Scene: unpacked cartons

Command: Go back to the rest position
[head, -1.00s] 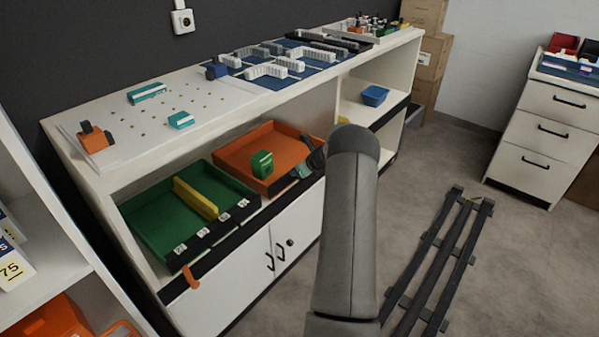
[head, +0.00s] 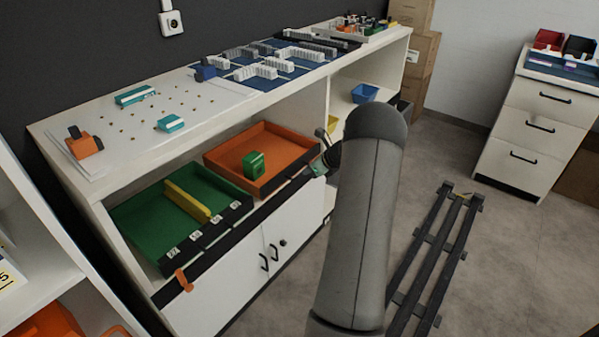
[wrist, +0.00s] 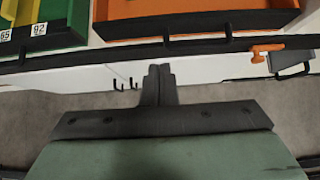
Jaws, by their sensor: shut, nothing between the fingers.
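My gripper (wrist: 158,84) is in the lower middle of the wrist view, its two dark fingers together with nothing between them. In the wrist view it is in front of the shelf edge and dark rail, apart from the trays. In the head view my grey arm crosses the middle and hides part of the gripper. Its dark and green parts show just left of the arm, at the right end of the orange tray (head: 222,161). A green block (head: 253,164) sits in that tray.
The green tray (head: 135,225) with a yellow divider (head: 187,200) is left of the orange tray. Cabinet doors (head: 235,275) are below. A blue bin (head: 364,93) sits on a shelf behind my arm. Dark floor rails (head: 432,260) and a drawer unit (head: 540,125) are at right, with open floor between.

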